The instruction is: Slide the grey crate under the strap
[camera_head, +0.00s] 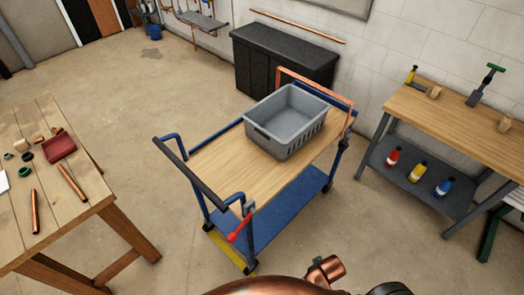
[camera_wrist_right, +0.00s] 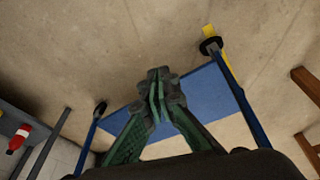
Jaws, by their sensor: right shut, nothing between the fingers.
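The grey crate (camera_head: 272,125) stands upright and empty on the wooden top (camera_head: 225,165) of a blue cart, towards its far end. The orange strap (camera_head: 312,80) forms an arch across the cart's far end, just behind the crate and down its right side. I cannot tell whether any of the crate's far edge is under it. My right gripper (camera_wrist_right: 158,95) shows in the right wrist view, fingers together and empty, with the cart's blue lower shelf (camera_wrist_right: 208,98) behind it. In the head view, neither gripper's fingers show; part of my copper-coloured arm is at the bottom edge.
The cart has a dark push handle (camera_head: 190,172) at its near left end and a red lever (camera_head: 240,229) at its near corner. A wooden table (camera_head: 90,205) stands left, a workbench (camera_head: 455,115) right, and a black cabinet (camera_head: 285,55) behind.

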